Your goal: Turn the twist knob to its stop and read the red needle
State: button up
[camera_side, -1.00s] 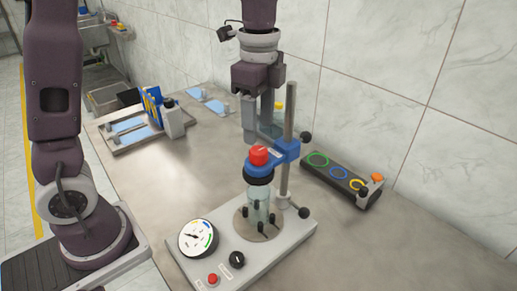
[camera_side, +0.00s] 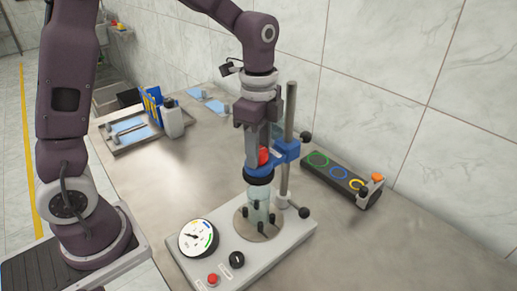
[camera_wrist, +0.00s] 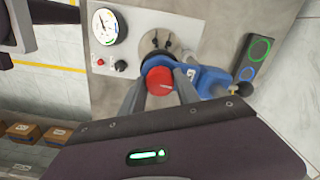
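The red knob (camera_side: 263,156) sits on top of the blue clamp head. It also shows in the wrist view (camera_wrist: 159,80), round with a white mark on top. My gripper (camera_side: 261,151) points down at it. In the wrist view my two fingers (camera_wrist: 160,86) are spread, one on each side of the red knob; contact is not clear. The white dial gauge (camera_side: 198,239) is on the base plate's left and also shows in the wrist view (camera_wrist: 109,26). Its face is too small to read the needle's value or see its colour well.
The base plate (camera_side: 260,262) carries a black knob (camera_side: 237,259) and a red button (camera_side: 212,279). An upright post (camera_side: 287,140) with dark handles stands close right of my gripper. A black block with coloured rings (camera_side: 338,174) lies to the right.

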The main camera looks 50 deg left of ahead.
jog(key=m, duration=0.4)
grip_shut()
jog(key=m, duration=0.5)
jog(key=shift+m, duration=0.4)
jog(key=o, duration=1.1)
grip_release()
jog(key=shift+o, duration=0.2)
